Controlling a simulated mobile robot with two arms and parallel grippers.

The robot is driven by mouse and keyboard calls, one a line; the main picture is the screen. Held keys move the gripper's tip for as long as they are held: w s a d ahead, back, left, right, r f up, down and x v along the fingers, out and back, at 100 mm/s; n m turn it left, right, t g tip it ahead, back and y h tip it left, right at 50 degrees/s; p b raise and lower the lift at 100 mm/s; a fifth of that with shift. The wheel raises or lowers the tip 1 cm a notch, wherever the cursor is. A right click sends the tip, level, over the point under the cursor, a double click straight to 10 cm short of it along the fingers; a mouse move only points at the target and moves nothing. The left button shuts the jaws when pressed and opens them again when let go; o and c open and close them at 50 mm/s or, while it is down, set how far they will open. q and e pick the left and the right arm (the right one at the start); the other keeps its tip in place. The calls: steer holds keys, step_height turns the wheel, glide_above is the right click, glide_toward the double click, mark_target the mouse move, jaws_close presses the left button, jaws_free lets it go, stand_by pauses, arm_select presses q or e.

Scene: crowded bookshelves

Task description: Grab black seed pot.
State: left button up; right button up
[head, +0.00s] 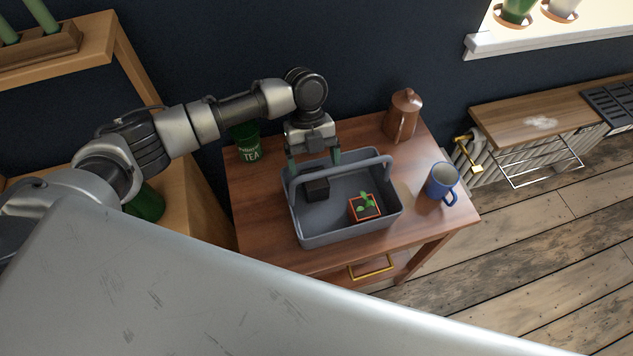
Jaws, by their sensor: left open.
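The black seed pot (317,190) is a small dark square pot inside the grey caddy (349,237), in its back left corner. My left gripper (314,163) points down at the caddy's back left edge, its fingers spread open. The fingertips are just above and behind the pot, and I cannot tell whether they reach around it. The caddy's wall and handle partly cover that area. My right gripper is not in view.
An orange-rimmed pot with a green seedling (365,207) sits in the caddy's front right. The caddy's handle (345,172) arches over it. On the wooden table (262,222) stand a copper pot (402,116), a blue mug (441,184) and a green tea tin (247,145).

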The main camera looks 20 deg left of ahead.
mark_target(316, 181)
arm_select(q)
steer(key=p+x, duration=0.1)
steer(key=x, duration=0.6)
steer(key=shift+s+d, duration=0.1)
steer(key=shift+s, duration=0.1)
steer(key=shift+f, duration=0.25)
steer(key=shift+c, duration=0.3)
steer(key=c, duration=1)
steer(key=shift+c, duration=0.2)
steer(key=shift+r, duration=0.15)
